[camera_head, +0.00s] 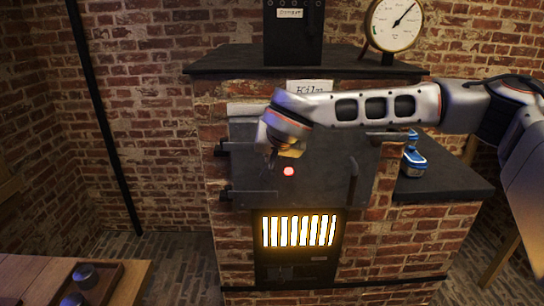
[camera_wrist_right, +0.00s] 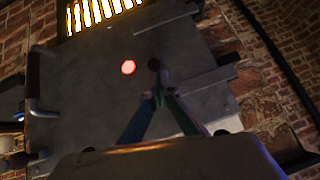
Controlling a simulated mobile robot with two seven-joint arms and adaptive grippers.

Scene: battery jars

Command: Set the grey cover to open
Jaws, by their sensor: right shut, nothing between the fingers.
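A flat grey metal door (camera_head: 325,175) covers the kiln's front. A round hole in it glows red (camera_head: 289,171) and is uncovered; the glowing hole also shows in the wrist view (camera_wrist_right: 128,67). Beside the hole is a small dark round knob or pivot (camera_wrist_right: 153,64), with a small greyish piece (camera_wrist_right: 164,79) below it at my fingertips. This piece may be the grey cover; its outline is unclear. My right gripper (camera_wrist_right: 158,97) is shut, with its tips at or very near this piece. In the head view my wrist hides most of that spot. My left gripper is not in view.
A bar handle (camera_head: 352,178) stands out at the door's right, and hinges (camera_head: 226,147) are at its left. A bright grate (camera_head: 298,230) glows below. A blue object (camera_head: 413,160) stands on the dark side shelf (camera_head: 450,182). A dial gauge (camera_head: 396,22) stands on top.

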